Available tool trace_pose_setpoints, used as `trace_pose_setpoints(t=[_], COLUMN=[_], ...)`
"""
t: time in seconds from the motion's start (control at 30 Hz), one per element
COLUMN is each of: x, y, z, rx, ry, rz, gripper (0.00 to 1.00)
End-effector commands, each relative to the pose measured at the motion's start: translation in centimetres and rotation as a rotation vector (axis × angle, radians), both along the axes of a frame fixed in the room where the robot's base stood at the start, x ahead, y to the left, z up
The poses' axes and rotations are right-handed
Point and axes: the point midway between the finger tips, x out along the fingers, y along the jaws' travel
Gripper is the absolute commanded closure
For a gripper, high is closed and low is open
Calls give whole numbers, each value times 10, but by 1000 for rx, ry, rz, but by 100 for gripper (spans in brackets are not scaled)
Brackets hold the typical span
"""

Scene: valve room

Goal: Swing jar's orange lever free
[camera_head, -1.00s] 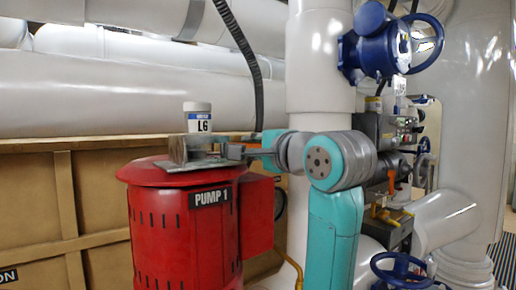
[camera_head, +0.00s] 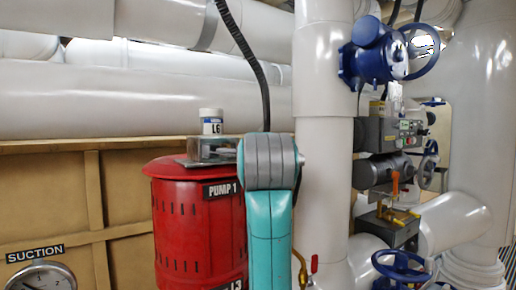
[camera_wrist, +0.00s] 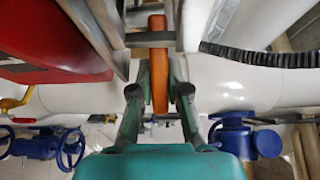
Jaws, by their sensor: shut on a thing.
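The white jar (camera_head: 211,123) with a blue band and an L6 label stands upright in a grey metal holder (camera_head: 203,160) on top of the red pump. My teal arm covers the right end of the holder in the head view, so the lever and my gripper are hidden there. In the wrist view, the orange lever (camera_wrist: 159,58) runs down between the two fingers of my gripper (camera_wrist: 160,88), which is shut on it. The lever's upper end passes by grey metal bars. The jar cannot be made out in the wrist view.
The red pump (camera_head: 190,225) is marked PUMP 1. A thick white upright pipe (camera_head: 322,180) stands just right of my arm, with a blue valve (camera_head: 375,52) on it. A black ribbed hose (camera_head: 250,65) hangs behind. A suction gauge (camera_head: 40,277) is at lower left.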

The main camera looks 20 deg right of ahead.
Motion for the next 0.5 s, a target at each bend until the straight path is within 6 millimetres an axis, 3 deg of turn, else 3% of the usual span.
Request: trace_pose_setpoints(t=[0.27, 0.3, 0.33, 0.5], x=[1, 1, 1, 0], y=[0, 0, 0, 0], z=[-2, -2, -2, -1], rx=[0, 0, 0, 1], ry=[5, 5, 5, 3], rz=[-1, -1, -1, 0], gripper=[100, 80, 73, 73])
